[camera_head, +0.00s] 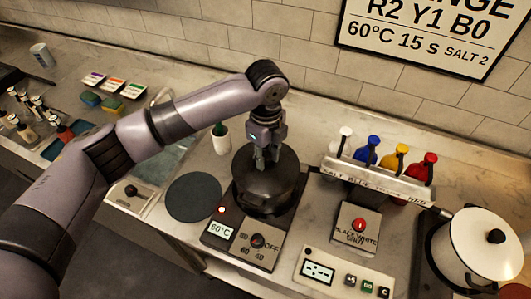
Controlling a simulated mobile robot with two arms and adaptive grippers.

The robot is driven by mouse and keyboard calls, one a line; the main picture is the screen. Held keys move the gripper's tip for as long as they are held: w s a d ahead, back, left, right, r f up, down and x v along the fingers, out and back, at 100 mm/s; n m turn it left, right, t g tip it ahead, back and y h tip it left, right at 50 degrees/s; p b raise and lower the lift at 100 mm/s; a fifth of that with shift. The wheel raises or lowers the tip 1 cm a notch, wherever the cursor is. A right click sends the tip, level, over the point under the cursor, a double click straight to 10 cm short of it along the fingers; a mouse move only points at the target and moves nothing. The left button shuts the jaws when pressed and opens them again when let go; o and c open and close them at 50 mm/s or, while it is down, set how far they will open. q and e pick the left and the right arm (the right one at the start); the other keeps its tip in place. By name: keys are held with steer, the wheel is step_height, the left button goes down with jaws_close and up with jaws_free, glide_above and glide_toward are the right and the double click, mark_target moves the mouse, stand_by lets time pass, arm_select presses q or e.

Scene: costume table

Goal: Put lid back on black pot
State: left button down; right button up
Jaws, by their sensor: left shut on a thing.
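The black pot (262,200) stands on the hot plate with the 60°C display. A dark round lid (284,166) shows at its top, level or nearly so. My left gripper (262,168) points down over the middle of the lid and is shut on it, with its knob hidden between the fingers. I cannot tell from this angle whether the lid rests on the pot's rim or hangs just above it. My right gripper is not in view.
A flat dark round mat (193,197) lies left of the pot. A rack of coloured bottles (378,178) is to the right, and a white pot with a lid (484,244) stands far right.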

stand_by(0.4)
arm_select(q)
steer(key=c, duration=1.2)
jaws_free()
steer(key=o, duration=0.5)
steer(key=shift+c, duration=0.2)
step_height(320, 180, up, 2)
steer(key=p, duration=0.2)
steer(key=shift+r+p, duration=0.25)
steer(key=shift+p, duration=0.1)
steer(key=shift+r, duration=2.25)
